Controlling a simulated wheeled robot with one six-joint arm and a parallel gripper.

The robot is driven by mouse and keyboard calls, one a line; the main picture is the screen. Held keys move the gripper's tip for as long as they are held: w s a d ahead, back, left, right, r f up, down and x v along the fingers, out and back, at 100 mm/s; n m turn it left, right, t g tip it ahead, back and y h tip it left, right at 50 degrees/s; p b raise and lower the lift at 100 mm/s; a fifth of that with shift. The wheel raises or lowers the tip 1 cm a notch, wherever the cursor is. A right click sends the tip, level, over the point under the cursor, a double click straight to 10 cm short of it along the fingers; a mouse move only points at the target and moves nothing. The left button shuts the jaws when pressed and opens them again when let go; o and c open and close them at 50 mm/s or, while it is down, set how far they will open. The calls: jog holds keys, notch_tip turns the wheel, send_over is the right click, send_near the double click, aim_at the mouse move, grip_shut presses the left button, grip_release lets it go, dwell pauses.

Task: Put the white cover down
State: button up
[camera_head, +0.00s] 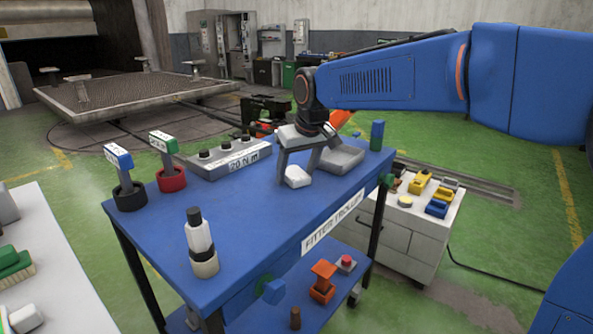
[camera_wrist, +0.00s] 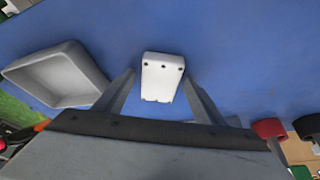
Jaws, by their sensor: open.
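The white cover (camera_head: 298,177) lies on the blue top of the fitter trolley (camera_head: 245,230), near its right end. In the wrist view the white cover (camera_wrist: 162,77) is a small rounded block with dark dots on its face. My gripper (camera_head: 296,178) is above the trolley top, pointing down. In the wrist view its two fingers (camera_wrist: 160,88) are spread wide, one on each side of the cover, with a gap on both sides. Whether the fingertips reach the trolley top cannot be told.
A grey tray (camera_wrist: 62,75) sits close to the left finger in the wrist view. A grey torque block (camera_head: 228,158), red holder (camera_head: 171,180), black holder (camera_head: 129,196), white bottle (camera_head: 200,245) and green cylinder (camera_head: 377,135) stand on the trolley. Its front middle is clear.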

jog(key=shift+r, duration=0.1)
jog(key=v, duration=1.2)
